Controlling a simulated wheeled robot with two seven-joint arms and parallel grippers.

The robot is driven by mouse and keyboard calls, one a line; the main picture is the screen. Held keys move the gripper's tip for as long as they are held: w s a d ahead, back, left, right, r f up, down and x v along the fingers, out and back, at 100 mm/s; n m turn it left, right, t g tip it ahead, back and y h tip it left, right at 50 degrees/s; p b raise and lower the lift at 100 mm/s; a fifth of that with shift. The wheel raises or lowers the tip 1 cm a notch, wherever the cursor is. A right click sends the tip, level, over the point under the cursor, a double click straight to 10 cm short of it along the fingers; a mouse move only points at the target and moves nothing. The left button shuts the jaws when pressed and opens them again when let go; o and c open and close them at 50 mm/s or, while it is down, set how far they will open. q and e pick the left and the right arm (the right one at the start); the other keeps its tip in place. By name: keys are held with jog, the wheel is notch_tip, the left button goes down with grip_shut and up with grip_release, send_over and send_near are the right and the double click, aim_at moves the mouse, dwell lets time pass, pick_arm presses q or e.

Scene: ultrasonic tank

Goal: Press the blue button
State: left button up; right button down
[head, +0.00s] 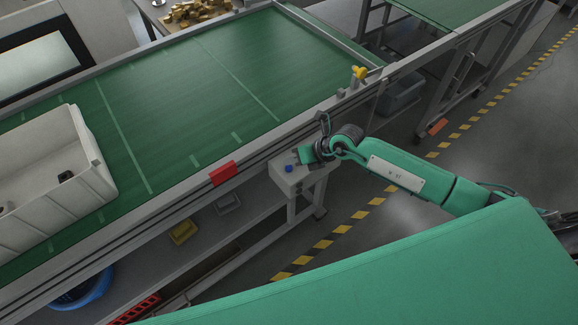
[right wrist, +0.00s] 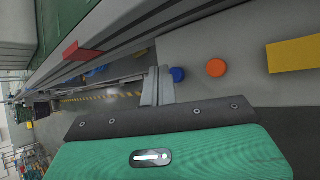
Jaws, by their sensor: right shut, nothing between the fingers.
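The blue button (head: 288,168) is on top of a grey control box (head: 286,180) at the conveyor's side. My right gripper (head: 299,158) is beside the button in the head view, close to the box top. In the right wrist view my fingers (right wrist: 158,84) are together and empty. Whether they touch the box cannot be told. My left gripper is not in view.
An orange button (right wrist: 216,68) sits beside the blue one, with a yellow plate (right wrist: 294,54) farther right. A red block (head: 223,173) is on the conveyor edge. A white crate (head: 95,155) stands on the green belt (head: 170,90). Bins lie on the shelf below.

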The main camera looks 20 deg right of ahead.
jog(key=shift+f, duration=0.1)
jog(key=shift+f, duration=0.35)
